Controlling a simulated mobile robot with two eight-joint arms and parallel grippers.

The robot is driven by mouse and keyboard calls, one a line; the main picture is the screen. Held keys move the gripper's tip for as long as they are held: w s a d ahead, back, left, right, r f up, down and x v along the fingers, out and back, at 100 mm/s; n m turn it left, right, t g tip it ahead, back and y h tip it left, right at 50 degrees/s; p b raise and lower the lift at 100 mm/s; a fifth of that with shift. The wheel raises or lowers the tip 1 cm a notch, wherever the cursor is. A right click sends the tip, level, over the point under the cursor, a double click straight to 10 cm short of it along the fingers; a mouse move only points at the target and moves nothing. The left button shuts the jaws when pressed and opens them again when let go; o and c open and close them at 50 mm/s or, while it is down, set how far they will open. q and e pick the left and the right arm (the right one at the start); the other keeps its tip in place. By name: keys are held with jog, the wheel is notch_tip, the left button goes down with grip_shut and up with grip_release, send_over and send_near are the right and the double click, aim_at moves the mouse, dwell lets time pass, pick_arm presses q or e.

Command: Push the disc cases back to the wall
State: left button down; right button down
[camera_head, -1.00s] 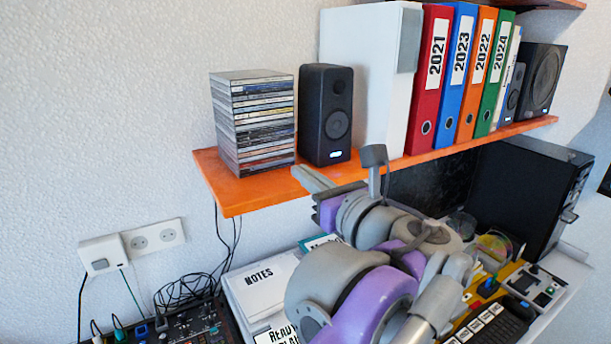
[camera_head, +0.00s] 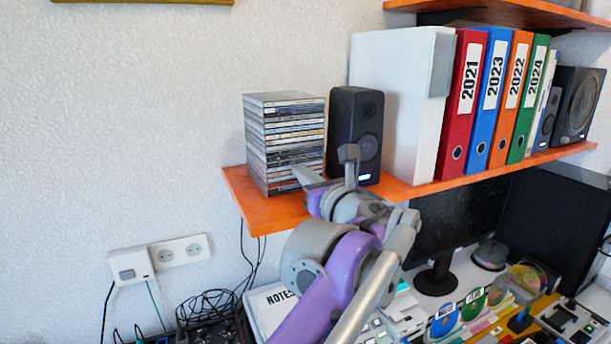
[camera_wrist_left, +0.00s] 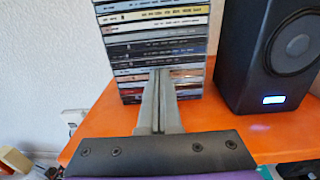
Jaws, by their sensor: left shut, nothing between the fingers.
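The disc cases (camera_head: 289,138) stand in one tall upright stack near the left end of the orange shelf (camera_head: 262,210). In the left wrist view the lower part of the stack of disc cases (camera_wrist_left: 155,47) fills the top middle. My left gripper (camera_head: 302,174) is in front of the stack's lower part. In the wrist view its fingers (camera_wrist_left: 158,74) are shut together, with nothing between them. Their tips overlap the spines of the lowest cases; I cannot tell whether they touch. The gap behind the stack is hidden. My right gripper is not in view.
A black speaker (camera_head: 355,125) stands just right of the stack, close to my gripper. A white box (camera_head: 395,100) and several binders (camera_head: 458,110) stand farther right. An upper shelf (camera_head: 480,22) is at top right. The shelf's front left corner is bare.

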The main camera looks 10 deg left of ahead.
aim_at(291, 162)
pick_arm(q)
jog(key=p+x, duration=0.3)
jog(key=x, duration=0.3)
jog(key=shift+w+a+r, duration=0.1)
jog(key=shift+r, duration=0.05)
jog(key=shift+w+a, duration=0.15)
jog(key=shift+w, duration=0.1)
jog(key=shift+s, duration=0.15)
jog(key=shift+f, duration=0.2)
